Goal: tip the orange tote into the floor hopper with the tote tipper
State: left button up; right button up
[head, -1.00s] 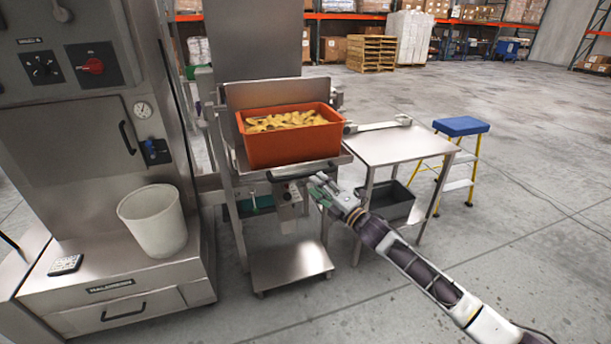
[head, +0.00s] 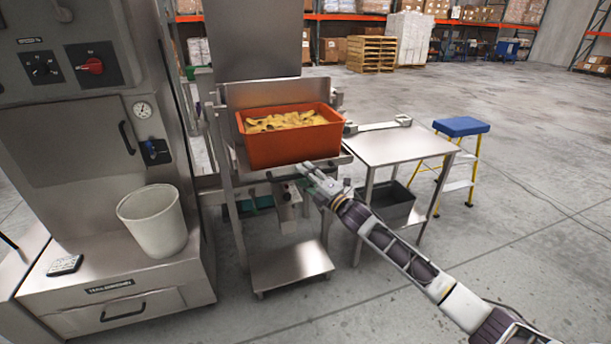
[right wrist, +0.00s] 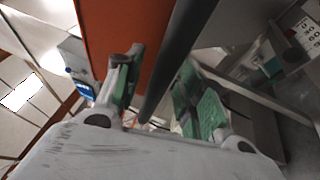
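The orange tote (head: 290,148), full of yellow pieces, sits upright on the cradle of the steel tote tipper (head: 232,200). A dark handle bar (head: 285,172) runs along the cradle's front edge, above a small control box (head: 288,196). My right gripper (head: 312,170) is at the right end of this bar, just below the tote. In the right wrist view its green-padded fingers (right wrist: 160,95) are apart, with the dark bar (right wrist: 172,65) showing between them and the orange tote wall (right wrist: 120,28) beyond. I cannot make out the floor hopper. My left gripper is not in view.
A steel side table (head: 405,146) stands right of the tipper, with a grey bin (head: 392,208) beneath it. A blue-topped step stool (head: 461,127) is farther right. A white bucket (head: 153,222) stands on the machine at left. The floor at right is open.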

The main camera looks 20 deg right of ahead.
jog(key=shift+w, duration=0.15)
jog(key=shift+a, duration=0.1)
grip_shut()
dwell(0.3)
